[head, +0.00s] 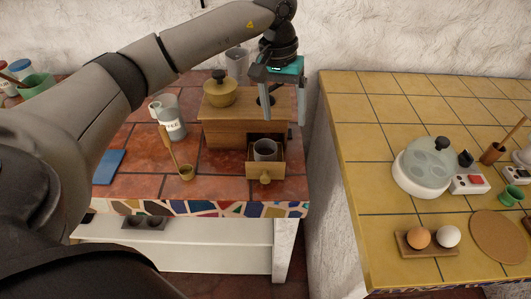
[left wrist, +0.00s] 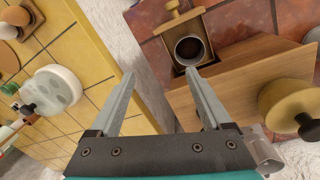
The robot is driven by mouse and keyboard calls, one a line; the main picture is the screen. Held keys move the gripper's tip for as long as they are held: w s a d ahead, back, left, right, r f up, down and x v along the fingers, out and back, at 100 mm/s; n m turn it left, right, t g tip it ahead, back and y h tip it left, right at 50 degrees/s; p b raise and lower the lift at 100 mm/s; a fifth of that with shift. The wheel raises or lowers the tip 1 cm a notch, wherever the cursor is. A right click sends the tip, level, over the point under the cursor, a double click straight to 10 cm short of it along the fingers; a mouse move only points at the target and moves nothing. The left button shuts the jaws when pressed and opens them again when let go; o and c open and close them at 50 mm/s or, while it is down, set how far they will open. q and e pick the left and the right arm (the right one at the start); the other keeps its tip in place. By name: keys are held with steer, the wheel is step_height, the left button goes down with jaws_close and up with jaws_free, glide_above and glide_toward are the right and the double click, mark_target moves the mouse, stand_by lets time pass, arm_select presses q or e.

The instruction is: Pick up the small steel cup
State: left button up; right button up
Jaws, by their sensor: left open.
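The small steel cup (head: 265,149) stands upright in the pulled-out drawer (head: 265,171) of a wooden box (head: 228,122). In the left wrist view the steel cup (left wrist: 189,50) is seen from above, with a dark inside, at the drawer's end by the box. My left gripper (head: 282,121) points down, open and empty, above and slightly right of the cup in the head view. In the left wrist view its fingertips (left wrist: 160,73) are apart, with the right one overlapping the cup's near edge in the picture. I cannot tell its exact height above the cup. My right gripper is not in view.
A brass-coloured lidded bowl (head: 220,92) sits on the box. A gap separates this counter from the yellow tiled one, which holds an egg cooker (head: 428,168) and eggs (head: 419,238).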

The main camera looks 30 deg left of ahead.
arm_select(q)
steer(key=a+y, duration=0.2)
steer(key=a, duration=0.2)
glide_toward(265, 149)
steer(key=shift+s+d+f, duration=0.25)
steer(key=shift+s+d, duration=0.1)
steer(key=shift+s, duration=0.2)
steer(key=shift+s+d+f, duration=0.3)
steer(key=shift+s+d, duration=0.05)
steer(key=shift+s, duration=0.25)
steer(key=shift+s+a+f, duration=0.1)
steer(key=shift+f, duration=2.7)
steer(key=c, duration=1)
